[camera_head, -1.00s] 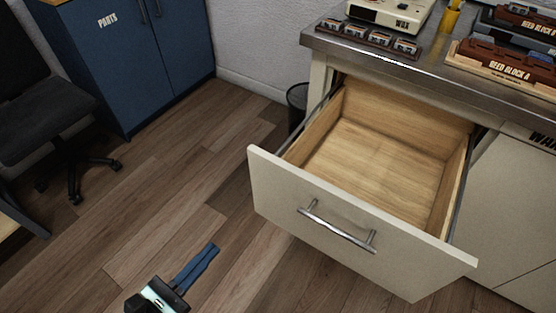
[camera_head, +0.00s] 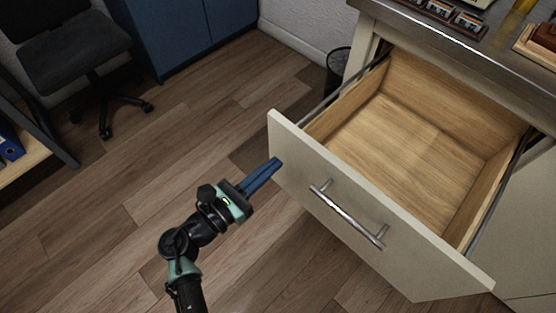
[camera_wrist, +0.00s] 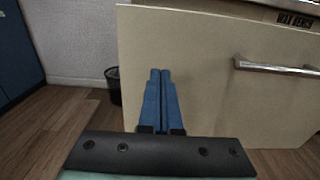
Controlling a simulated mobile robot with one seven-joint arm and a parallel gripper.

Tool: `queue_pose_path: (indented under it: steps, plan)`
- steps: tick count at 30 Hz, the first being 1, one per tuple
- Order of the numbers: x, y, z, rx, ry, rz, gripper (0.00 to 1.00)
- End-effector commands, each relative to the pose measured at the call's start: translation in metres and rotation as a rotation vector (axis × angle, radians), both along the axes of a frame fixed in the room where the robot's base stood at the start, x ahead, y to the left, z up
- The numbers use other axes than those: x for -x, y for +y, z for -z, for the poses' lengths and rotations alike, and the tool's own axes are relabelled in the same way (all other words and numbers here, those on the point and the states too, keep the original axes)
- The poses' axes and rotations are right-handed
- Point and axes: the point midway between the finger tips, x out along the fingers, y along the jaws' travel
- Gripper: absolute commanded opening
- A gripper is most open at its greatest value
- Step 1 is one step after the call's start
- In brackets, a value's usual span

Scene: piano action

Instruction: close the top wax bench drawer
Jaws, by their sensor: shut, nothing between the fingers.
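The top wax bench drawer (camera_head: 345,215) is pulled far out, and its wooden inside (camera_head: 405,150) is empty. Its cream front panel also fills much of the wrist view (camera_wrist: 210,85). A metal bar handle (camera_head: 347,215) crosses the front; it shows at the right in the wrist view (camera_wrist: 275,68). My gripper (camera_head: 277,163) is shut and empty, its blue fingers together. The fingertips are at the left part of the drawer front, left of the handle. They point at the panel in the wrist view (camera_wrist: 160,72); I cannot tell whether they touch it.
The bench top (camera_head: 440,35) holds several small items. A dark bin (camera_head: 339,68) stands behind the drawer by the wall. A blue cabinet (camera_head: 185,30) and black chair (camera_head: 75,55) are at the back left. The wood floor left of the drawer is clear.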

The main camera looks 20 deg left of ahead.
Motion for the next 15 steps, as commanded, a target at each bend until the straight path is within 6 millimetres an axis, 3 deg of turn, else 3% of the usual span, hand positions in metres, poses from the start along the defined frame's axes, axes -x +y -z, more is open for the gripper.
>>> queue_pose_path:
  steps: [6, 15]
  plan:
    - [-0.021, -0.008, 0.001, 0.0, -0.001, 0.0, 0.0]
    - [-0.024, -0.009, 0.0, 0.0, 0.0, 0.0, 0.0]
